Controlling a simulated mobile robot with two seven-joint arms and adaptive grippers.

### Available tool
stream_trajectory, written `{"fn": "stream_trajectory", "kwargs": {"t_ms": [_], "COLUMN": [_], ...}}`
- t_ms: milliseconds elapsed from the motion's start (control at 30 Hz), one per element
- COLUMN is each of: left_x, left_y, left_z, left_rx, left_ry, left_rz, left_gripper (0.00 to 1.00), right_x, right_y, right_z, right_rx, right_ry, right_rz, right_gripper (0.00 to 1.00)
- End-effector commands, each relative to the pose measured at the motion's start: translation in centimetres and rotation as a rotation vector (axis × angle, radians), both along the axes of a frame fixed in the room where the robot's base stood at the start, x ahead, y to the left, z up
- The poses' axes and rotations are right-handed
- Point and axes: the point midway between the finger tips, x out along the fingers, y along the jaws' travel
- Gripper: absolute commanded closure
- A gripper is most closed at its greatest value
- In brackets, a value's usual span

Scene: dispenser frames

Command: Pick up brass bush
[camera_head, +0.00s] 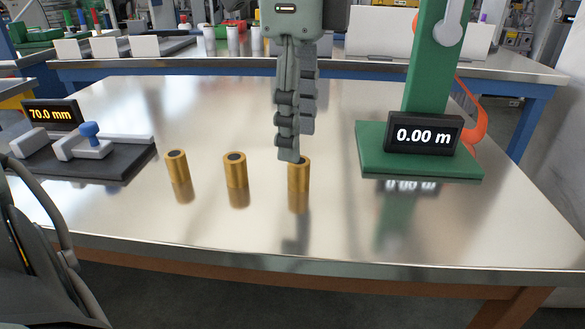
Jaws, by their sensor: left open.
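Three brass bushes stand upright in a row on the shiny metal table: a left bush (178,169), a middle bush (236,173) and a right bush (299,178). Each is a short golden cylinder with a dark hole in its top. My left gripper (298,145) points down above the right bush, fingers open and seen nearly edge-on, one behind the other. The nearer fingertip overlaps the left part of that bush's top rim; I cannot tell whether it touches. Nothing shows between the fingers. My right gripper is not in view.
A green stand (372,163) with a "0.00 m" display (424,134) is to the right. A dark fixture (105,162) with a blue knob and a "70.0 mm" display (52,114) is at the left. The table (380,250) is clear in front of the bushes.

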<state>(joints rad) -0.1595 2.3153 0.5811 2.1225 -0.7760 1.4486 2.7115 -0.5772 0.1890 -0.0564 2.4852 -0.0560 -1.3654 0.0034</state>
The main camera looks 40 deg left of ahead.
Motion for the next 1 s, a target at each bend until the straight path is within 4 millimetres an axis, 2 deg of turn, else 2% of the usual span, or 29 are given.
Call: {"fn": "stream_trajectory", "kwargs": {"t_ms": [400, 700, 767, 1000], "left_x": [0.6, 0.7, 0.7, 0.7], "left_y": [0.4, 0.4, 0.4, 0.4], "left_z": [-5.6, -6.2, -6.1, -6.1], "left_rx": [-0.004, -0.003, -0.003, -0.003], "left_ry": [0.002, -0.002, -0.002, -0.002], "left_rz": [-0.001, 0.002, 0.002, 0.002], "left_gripper": [0.51, 0.51, 0.55, 0.85], "right_x": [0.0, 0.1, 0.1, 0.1], "right_y": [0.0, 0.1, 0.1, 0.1], "right_z": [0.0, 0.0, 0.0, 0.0], "right_rx": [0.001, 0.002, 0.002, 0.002], "right_ry": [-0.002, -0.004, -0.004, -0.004], "right_rz": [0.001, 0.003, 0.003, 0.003], "right_gripper": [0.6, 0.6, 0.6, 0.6]}}
